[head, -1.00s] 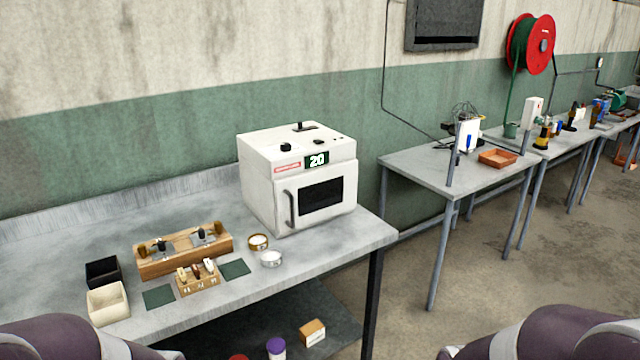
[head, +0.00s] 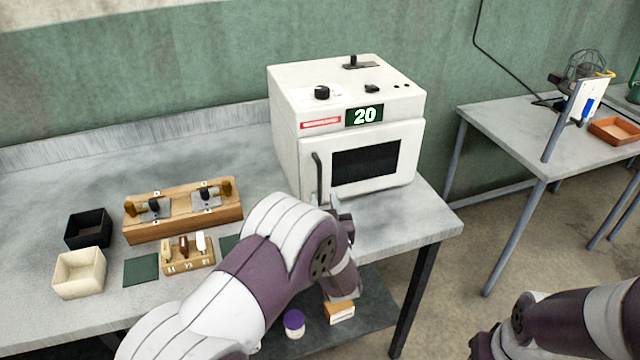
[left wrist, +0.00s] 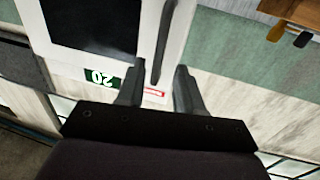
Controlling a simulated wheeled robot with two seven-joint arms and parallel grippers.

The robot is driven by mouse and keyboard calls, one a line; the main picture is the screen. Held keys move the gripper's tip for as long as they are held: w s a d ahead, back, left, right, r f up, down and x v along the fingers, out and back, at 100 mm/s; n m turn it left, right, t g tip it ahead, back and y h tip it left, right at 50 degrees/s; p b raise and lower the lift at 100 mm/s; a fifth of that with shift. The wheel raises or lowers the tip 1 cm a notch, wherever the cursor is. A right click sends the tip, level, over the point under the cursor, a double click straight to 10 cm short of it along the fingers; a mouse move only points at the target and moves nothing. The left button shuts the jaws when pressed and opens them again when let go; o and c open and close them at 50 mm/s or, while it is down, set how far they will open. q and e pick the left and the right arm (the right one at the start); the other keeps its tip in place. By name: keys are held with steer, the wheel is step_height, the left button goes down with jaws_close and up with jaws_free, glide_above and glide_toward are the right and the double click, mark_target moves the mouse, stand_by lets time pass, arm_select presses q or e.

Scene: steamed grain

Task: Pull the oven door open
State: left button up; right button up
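The white oven (head: 290,125) stands on the grey table with its door (head: 405,165) closed. The door has a dark window and an upright dark handle (head: 318,175) on its left side. My left gripper (head: 341,204) is in front of the lower door, close to the handle, partly hidden by my own arm. In the left wrist view the left gripper (left wrist: 157,70) is open, and the handle (left wrist: 163,40) shows between its two fingers. Whether they touch it I cannot tell. Only part of my right arm shows at the lower right; its gripper is out of view.
Left of the oven on the table (head: 60,190) are a wooden rack (head: 180,222), a small tool stand (head: 188,265), a black box (head: 88,228) and a cream box (head: 80,283). A purple-lidded jar (head: 294,320) is on the lower shelf. A second table (head: 515,135) stands at right.

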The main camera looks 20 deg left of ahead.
mark_target(320, 186)
arm_select(q)
steer(key=x, duration=0.6)
steer(key=shift+w+a+r+p, duration=0.1)
steer(key=shift+w+p, duration=0.15)
steer(key=shift+p, duration=0.05)
steer(key=shift+w+a, duration=0.1)
steer(key=shift+w, duration=0.3)
steer(key=shift+s, duration=0.1)
jaws_close()
arm_select(e)
steer(key=shift+r, duration=0.4)
